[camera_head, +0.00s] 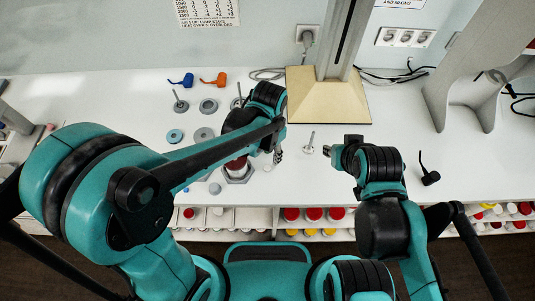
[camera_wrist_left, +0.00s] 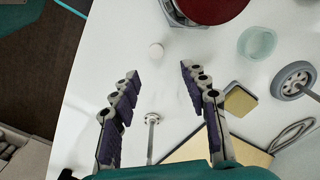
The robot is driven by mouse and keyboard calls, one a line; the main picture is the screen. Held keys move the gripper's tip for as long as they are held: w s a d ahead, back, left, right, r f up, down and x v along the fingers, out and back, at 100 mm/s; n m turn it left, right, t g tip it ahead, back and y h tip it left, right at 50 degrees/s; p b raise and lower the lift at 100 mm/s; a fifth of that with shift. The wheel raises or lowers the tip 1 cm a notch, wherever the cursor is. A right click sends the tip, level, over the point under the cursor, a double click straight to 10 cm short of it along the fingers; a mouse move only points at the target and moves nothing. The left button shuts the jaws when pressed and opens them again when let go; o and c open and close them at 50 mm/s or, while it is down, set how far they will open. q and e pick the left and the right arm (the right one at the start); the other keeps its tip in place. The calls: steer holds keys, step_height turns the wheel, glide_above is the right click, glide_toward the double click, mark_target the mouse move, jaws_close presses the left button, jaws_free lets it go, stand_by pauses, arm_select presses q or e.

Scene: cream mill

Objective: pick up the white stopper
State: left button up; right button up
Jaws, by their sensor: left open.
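The white stopper (camera_wrist_left: 156,51) is a small pale round piece on the white bench, just beyond my left fingertips in the left wrist view. In the head view it is a tiny pale spot (camera_head: 267,168) near the bench's front edge. My left gripper (camera_wrist_left: 160,73) is open, its two fingers apart with nothing held between them. It also shows in the head view (camera_head: 279,155), above the bench beside the stopper. My right gripper (camera_head: 331,151) is over the bench to the right; its jaw opening is too small to make out.
A red-topped vessel (camera_wrist_left: 205,9) stands close to the stopper. A metal piece with a thin stem (camera_head: 309,144) stands between my grippers. A pale greenish cup (camera_wrist_left: 257,43) is near. A beige-based column (camera_head: 302,95) stands behind. A black-handled piece (camera_head: 429,175) lies right.

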mark_target(267, 167)
arm_select(q)
steer(key=shift+s+a+f+b, duration=0.1)
steer(key=shift+s+f+b, duration=0.25)
steer(key=shift+s+f, duration=0.5)
steer(key=f, duration=0.2)
steer(key=w+f+b, duration=0.1)
steer(key=f, duration=0.1)
steer(key=shift+a+f, duration=0.1)
steer(key=shift+a, duration=0.05)
steer(key=shift+s+f+b, duration=0.1)
steer(key=shift+f+b, duration=0.2)
steer(key=shift+f, duration=0.2)
steer(key=c, duration=0.8)
arm_select(e)
steer(key=shift+s+f, duration=0.3)
steer(key=shift+f, duration=0.25)
steer(key=shift+s+f, duration=0.25)
steer(key=shift+f, duration=0.3)
